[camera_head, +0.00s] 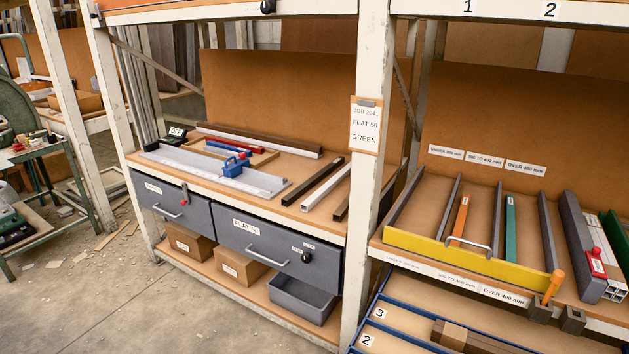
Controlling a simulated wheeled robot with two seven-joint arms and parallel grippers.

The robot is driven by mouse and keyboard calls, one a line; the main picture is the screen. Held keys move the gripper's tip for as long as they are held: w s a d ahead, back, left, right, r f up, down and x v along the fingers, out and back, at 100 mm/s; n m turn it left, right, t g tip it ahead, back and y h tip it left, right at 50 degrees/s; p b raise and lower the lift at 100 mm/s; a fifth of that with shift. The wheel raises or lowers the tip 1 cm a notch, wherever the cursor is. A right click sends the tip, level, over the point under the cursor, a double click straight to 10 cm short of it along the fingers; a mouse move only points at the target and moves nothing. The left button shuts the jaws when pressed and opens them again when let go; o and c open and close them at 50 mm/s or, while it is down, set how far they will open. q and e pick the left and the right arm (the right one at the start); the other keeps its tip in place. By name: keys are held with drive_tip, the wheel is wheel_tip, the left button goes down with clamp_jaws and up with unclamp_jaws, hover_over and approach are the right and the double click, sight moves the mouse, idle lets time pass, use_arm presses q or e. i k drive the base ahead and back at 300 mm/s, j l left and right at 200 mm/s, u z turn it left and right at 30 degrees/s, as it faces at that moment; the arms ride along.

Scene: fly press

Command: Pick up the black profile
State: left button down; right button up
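The black profile (313,181) is a long dark bar lying flat on the wooden bench top (293,217), at its right part. It lies slanted, its far end to the upper right. A white profile (327,188) lies beside it on the right, with a narrow gap between them. A shorter dark brown piece (341,209) lies further right, partly hidden behind the white post. Neither of my grippers is in view.
A grey measuring rail with a blue clamp (234,167) lies left of the profiles. Dark and white bars (258,138) lie along the back. A white upright post (367,150) stands right of the bench. Grey drawers (278,252) are below; a yellow-fronted tray (455,253) is at right.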

sight(292, 197)
drive_tip(key=i+j, duration=0.15)
drive_tip(key=j, duration=0.2)
drive_tip(key=i+j, duration=0.1)
drive_tip(key=j, duration=0.25)
drive_tip(key=i+j, duration=0.15)
drive_tip(key=j, duration=0.2)
drive_tip(key=i+j, duration=0.15)
drive_tip(key=j, duration=0.25)
drive_tip(key=i+j, duration=0.15)
drive_tip(key=j, duration=0.2)
drive_tip(key=i+j, duration=0.15)
drive_tip(key=j, duration=0.2)
drive_tip(key=i+j, duration=0.15)
drive_tip(key=i, duration=0.45)
drive_tip(key=i+j, duration=0.15)
drive_tip(key=i, duration=0.5)
drive_tip(key=i+l, duration=0.25)
drive_tip(key=i, duration=0.15)
drive_tip(key=i+l, duration=0.25)
drive_tip(key=i+z, duration=0.05)
drive_tip(key=i, duration=0.05)
